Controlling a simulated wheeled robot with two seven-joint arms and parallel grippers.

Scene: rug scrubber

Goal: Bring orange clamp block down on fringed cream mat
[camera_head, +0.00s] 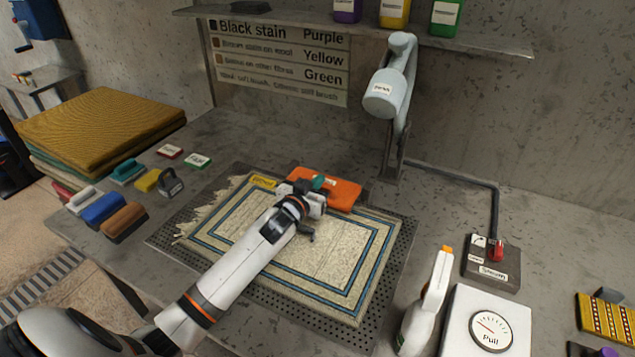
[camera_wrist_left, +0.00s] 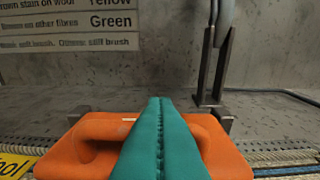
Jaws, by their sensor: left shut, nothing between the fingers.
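The orange clamp block (camera_head: 343,193) lies at the far edge of the fringed cream mat (camera_head: 335,265), whose fringe is on the left side. My left gripper (camera_head: 318,183) is at the block, its teal fingertips closed together with nothing between them. In the left wrist view, the shut fingers (camera_wrist_left: 160,135) cover the middle of the orange block (camera_wrist_left: 95,148), with its rounded ends showing on both sides. Whether the fingers touch it I cannot tell. My right gripper is not in view.
The mat lies on a dark perforated board (camera_head: 402,238). A grey steamer head on a post (camera_head: 383,95) stands behind it. Several brushes (camera_head: 103,208) are at left. A spray bottle (camera_head: 425,305), a pull gauge (camera_head: 490,330) and a steam switch box (camera_head: 492,265) are at right.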

